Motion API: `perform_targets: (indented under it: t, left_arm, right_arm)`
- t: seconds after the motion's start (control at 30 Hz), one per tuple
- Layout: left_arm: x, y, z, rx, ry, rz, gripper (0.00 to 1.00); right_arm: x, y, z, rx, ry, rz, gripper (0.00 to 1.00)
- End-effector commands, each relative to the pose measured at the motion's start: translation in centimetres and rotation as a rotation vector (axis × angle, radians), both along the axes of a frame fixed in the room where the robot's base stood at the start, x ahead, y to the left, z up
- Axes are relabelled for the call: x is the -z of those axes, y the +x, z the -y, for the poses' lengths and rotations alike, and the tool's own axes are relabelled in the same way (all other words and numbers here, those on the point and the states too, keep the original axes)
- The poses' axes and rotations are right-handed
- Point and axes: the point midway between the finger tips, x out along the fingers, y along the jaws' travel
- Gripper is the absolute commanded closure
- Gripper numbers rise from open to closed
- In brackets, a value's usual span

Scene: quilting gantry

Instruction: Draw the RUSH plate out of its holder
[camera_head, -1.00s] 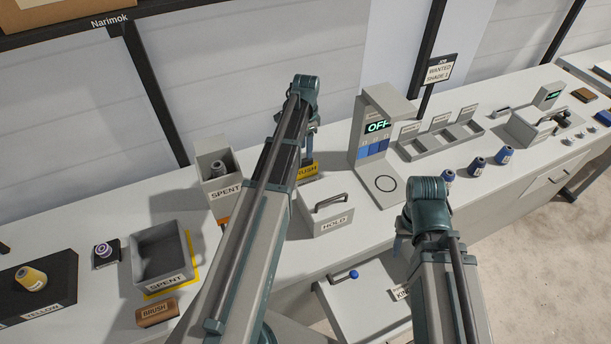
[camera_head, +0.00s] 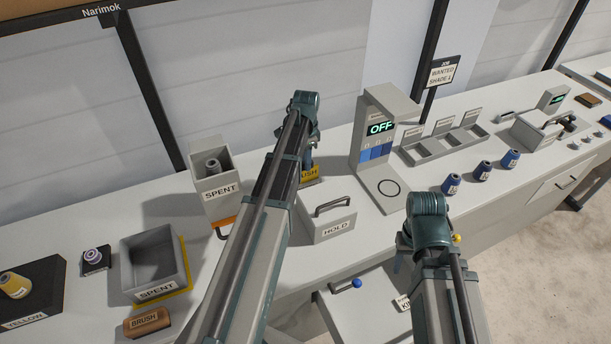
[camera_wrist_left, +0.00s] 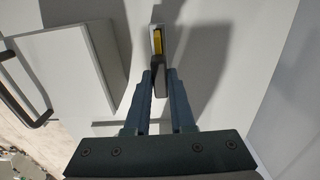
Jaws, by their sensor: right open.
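The yellow RUSH plate (camera_head: 309,174) stands on the bench behind the HOLD box, partly hidden by my left gripper. In the left wrist view, a yellow strip (camera_wrist_left: 157,40) shows in a narrow pale holder (camera_wrist_left: 153,28). A dark grey piece (camera_wrist_left: 158,80) at its near end lies between the fingertips of my left gripper (camera_wrist_left: 159,76). The gap around that piece is very small, and I cannot tell whether the fingers press on it. The left gripper (camera_head: 309,157) points down over the plate. My right gripper (camera_head: 401,254) is open at the bench front, mostly hidden by its arm.
The HOLD box (camera_head: 328,228) with a handle stands just in front of the plate. A SPENT bin (camera_head: 150,263) and brush (camera_head: 147,322) lie further left.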

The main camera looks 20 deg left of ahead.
Motion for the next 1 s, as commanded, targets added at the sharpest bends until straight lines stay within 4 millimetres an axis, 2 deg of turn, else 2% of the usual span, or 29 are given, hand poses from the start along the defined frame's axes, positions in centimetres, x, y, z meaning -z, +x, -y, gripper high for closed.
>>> perform_targets:
  t: [0.47, 1.0]
  left_arm:
    - [-0.2, 0.0, 0.0, 0.000, 0.000, 0.000, 1.00]
    - [-2.0, 0.0, 0.0, 0.000, 0.000, 0.000, 1.00]
  right_arm:
    - [-0.2, 0.0, 0.0, 0.000, 0.000, 0.000, 0.50]
    - [-2.0, 0.0, 0.0, 0.000, 0.000, 0.000, 0.50]
